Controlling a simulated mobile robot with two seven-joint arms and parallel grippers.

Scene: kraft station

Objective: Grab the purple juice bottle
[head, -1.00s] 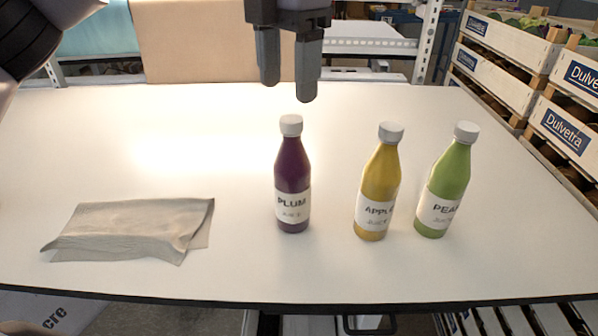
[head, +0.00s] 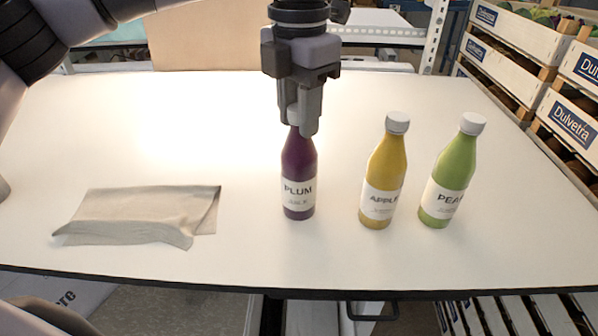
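The purple plum juice bottle (head: 299,165) stands upright on the white table, left of the other bottles. My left gripper (head: 304,128) points down at its top. The bottle's base rests on the table. My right gripper is not in view.
A yellow apple bottle (head: 384,175) and a green pear bottle (head: 452,175) stand to the right on the table (head: 200,260). A grey cloth (head: 140,215) lies at the left. Crates (head: 508,55) stand beyond the right edge. The front centre is clear.

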